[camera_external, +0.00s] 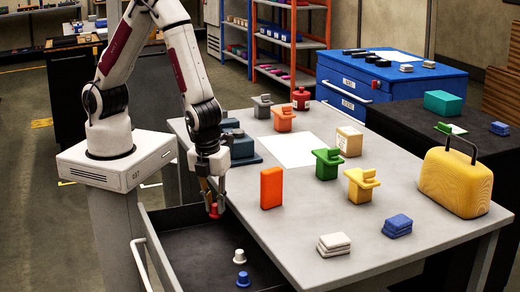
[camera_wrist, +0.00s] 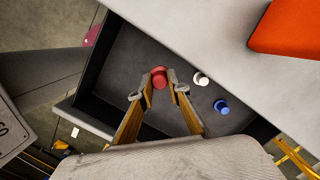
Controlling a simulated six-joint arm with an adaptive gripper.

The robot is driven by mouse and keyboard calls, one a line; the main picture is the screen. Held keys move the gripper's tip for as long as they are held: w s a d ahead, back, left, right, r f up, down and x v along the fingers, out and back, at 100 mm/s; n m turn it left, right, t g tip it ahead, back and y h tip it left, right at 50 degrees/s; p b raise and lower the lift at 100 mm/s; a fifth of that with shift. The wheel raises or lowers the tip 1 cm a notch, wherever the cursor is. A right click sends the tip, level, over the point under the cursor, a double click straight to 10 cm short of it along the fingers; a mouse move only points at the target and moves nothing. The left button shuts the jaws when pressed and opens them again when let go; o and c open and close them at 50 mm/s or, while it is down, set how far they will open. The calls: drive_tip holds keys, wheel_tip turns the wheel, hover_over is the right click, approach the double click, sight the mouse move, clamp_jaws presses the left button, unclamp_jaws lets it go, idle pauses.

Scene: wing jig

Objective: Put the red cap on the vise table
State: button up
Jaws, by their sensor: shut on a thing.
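The red cap (camera_external: 214,211) is between the fingertips of my gripper (camera_external: 213,198), which is shut on it, over the open dark drawer. In the wrist view the red cap (camera_wrist: 159,76) sits at the tips of my gripper (camera_wrist: 160,88). A white cap (camera_external: 239,255) and a blue cap (camera_external: 243,279) stand in the drawer (camera_external: 190,245), to the right of the red cap in the wrist view. The grey table (camera_external: 330,215) bears several coloured vise-shaped pieces, including green (camera_external: 326,163), yellow (camera_external: 361,184) and orange (camera_external: 283,117) ones. I cannot tell how high the red cap is above the drawer floor.
An orange block (camera_external: 271,188) stands near the table's edge beside the drawer. A white sheet (camera_external: 289,150) lies mid-table. A yellow case (camera_external: 454,184), white stacked pads (camera_external: 334,244) and blue pads (camera_external: 397,225) are toward the right and front. Bare tabletop lies between them.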

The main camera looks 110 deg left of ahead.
sight(215, 214)
idle(0.3)
drive_tip(key=shift+f, duration=2.9)
drive_tip(key=shift+f, duration=0.1)
drive_tip(key=shift+f, duration=1.8)
drive_tip(key=shift+f, duration=0.2)
drive_tip(key=o, duration=0.8)
drive_tip(key=shift+r, duration=0.1)
